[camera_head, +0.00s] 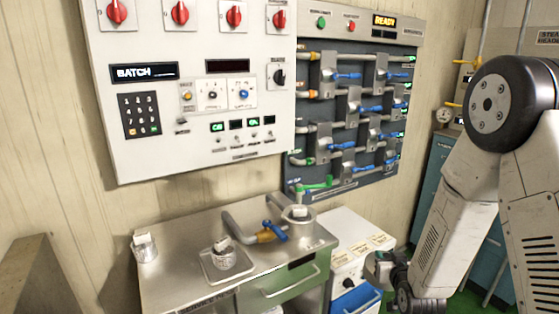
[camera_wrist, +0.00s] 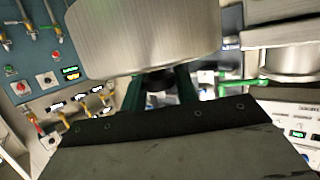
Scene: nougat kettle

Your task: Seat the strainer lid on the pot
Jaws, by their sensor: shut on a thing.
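My gripper (camera_wrist: 160,85) shows in the wrist view with dark green fingers below a large, curved brushed-steel thing (camera_wrist: 145,38). It is shut on this thing. Only its side wall shows, so I cannot tell for sure that it is the strainer lid. At the right of the wrist view is another round steel vessel (camera_wrist: 290,62) with a wide rim, apart from the held thing. It may be the pot.
In the head view, a steel bench (camera_head: 180,275) bears a small labelled cup (camera_head: 145,252), a square tray (camera_head: 206,274) with another cup (camera_head: 223,261), and a pipe with a blue-handled valve (camera_head: 272,231). A control panel (camera_head: 150,100) and a valve board (camera_head: 330,130) hang behind.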

